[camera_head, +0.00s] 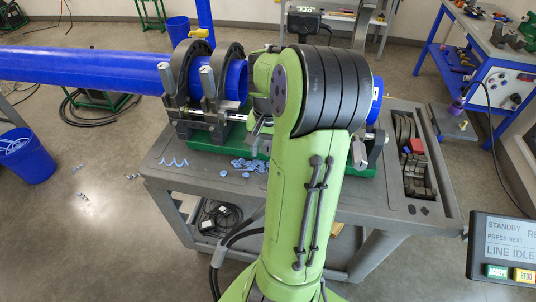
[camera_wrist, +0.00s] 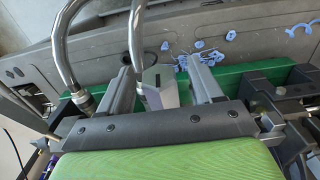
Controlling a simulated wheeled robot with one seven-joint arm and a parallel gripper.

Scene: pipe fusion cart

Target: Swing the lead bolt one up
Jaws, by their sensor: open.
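In the head view a fusion machine on the cart has clamps around blue pipe. Two grey swing bolts, a left one (camera_head: 166,80) and a second one (camera_head: 208,82), stand roughly upright at the left clamps. Another grey bolt-like part (camera_head: 358,152) shows right of my arm, low on the machine. I cannot tell which is lead bolt one. My gripper (camera_wrist: 160,68) shows in the wrist view, its two grey fingers apart. A pale grey block with a dark slot (camera_wrist: 160,90) lies between them; contact cannot be told. My arm hides the gripper in the head view.
The long blue pipe (camera_head: 80,70) runs left from the clamps. Blue shavings (camera_head: 248,165) lie on the cart top (camera_head: 190,180). Two metal hoses (camera_wrist: 137,40) rise close to my fingers in the wrist view. A tool tray (camera_head: 412,160) is at the cart's right end.

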